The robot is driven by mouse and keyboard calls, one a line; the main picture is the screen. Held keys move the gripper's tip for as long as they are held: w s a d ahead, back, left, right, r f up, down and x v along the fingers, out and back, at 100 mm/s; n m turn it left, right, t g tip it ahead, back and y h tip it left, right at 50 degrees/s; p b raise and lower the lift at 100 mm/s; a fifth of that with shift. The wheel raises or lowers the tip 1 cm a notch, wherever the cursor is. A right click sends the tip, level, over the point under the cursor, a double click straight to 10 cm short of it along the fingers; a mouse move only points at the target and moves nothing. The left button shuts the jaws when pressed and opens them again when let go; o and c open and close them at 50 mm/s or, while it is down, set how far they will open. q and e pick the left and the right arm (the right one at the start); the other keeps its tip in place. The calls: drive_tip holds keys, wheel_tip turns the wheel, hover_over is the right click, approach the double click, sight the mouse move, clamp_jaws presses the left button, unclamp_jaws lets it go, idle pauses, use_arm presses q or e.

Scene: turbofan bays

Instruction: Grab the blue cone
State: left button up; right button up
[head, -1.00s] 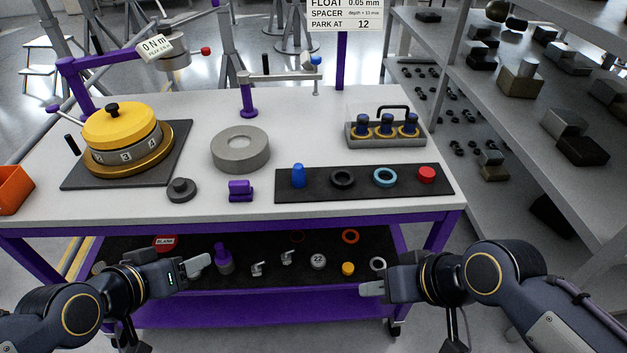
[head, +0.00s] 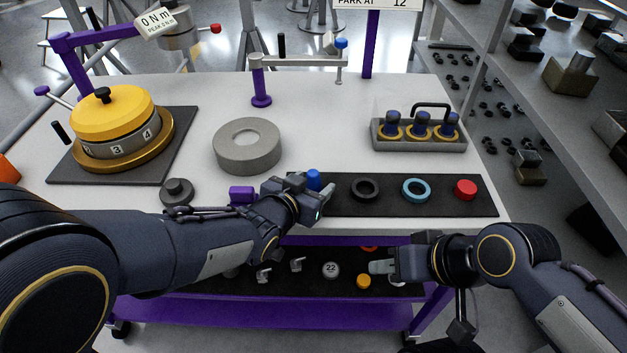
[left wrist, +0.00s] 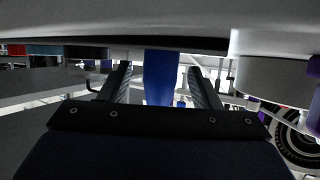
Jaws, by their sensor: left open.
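The blue cone (head: 313,180) stands at the left end of the black mat (head: 440,207) on the table, its lower part hidden by my left gripper (head: 316,192). In the left wrist view the blue cone (left wrist: 158,76) shows between the two fingers (left wrist: 161,84), which stand apart with gaps on both sides of it. My left gripper is open and level with the cone, low over the table. My right gripper (head: 381,267) is in front of the table's front edge, away from the cone; its fingers overlap in view.
A black ring (head: 365,190), a teal ring (head: 416,190) and a red piece (head: 466,190) lie on the mat right of the cone. A purple block (head: 242,196) is close to my left wrist. A grey ring (head: 247,147) stands behind.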

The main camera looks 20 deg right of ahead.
use_arm(q)
drive_tip(key=shift+w+d+f, duration=0.25)
drive_tip(key=shift+w+d, duration=0.1)
drive_tip(key=shift+w, duration=0.05)
drive_tip(key=c, duration=1.1)
drive_tip(key=shift+o, duration=0.2)
drive_tip(key=shift+r, duration=0.1)
